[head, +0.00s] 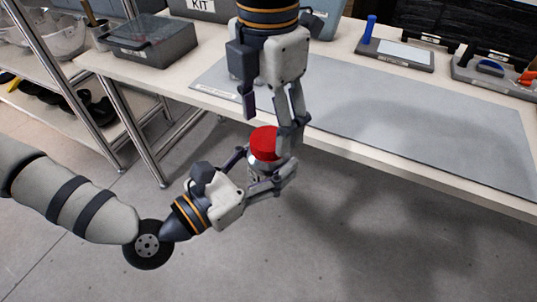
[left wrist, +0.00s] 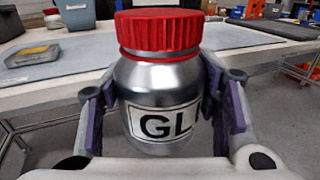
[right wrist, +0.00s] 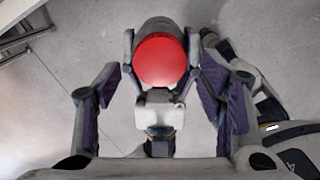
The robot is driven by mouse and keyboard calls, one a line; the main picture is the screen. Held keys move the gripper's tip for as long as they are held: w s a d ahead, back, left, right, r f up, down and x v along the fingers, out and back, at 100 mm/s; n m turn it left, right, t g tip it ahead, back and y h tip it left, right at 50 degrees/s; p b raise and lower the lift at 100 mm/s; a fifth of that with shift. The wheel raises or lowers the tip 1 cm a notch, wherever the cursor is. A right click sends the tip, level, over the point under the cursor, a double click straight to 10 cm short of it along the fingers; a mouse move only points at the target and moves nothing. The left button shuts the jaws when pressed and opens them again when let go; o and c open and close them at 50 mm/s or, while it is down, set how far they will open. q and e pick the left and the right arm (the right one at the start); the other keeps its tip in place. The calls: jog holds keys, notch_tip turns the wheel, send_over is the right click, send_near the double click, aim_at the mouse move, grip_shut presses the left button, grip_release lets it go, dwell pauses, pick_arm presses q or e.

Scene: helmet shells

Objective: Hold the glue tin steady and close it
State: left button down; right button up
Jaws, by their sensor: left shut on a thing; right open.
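The glue tin (left wrist: 162,90) is silver with a white label reading "GL" in the left wrist view. Its ribbed red lid (head: 265,142) sits on top of the tin. My left gripper (head: 265,172) is shut on the tin's body and holds it upright in front of the table edge, over the floor. In the right wrist view, the red lid (right wrist: 160,60) is seen from above. My right gripper (head: 272,118) points down above and around the lid, with its fingers open.
The workbench with a grey mat (head: 400,130) lies behind the tin. A shelf rack (head: 60,80) stands at left.

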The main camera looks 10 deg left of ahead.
aim_at(268, 161)
jog(key=shift+f, duration=1.3)
jog(key=c, duration=1.2)
jog(key=m, duration=0.5)
jog(key=shift+c, duration=0.2)
jog(key=m, duration=0.3)
jog(key=shift+m, duration=0.3)
jog(key=m, duration=0.3)
jog(key=shift+m, duration=0.4)
jog(key=m, duration=0.4)
jog(key=shift+m, duration=0.4)
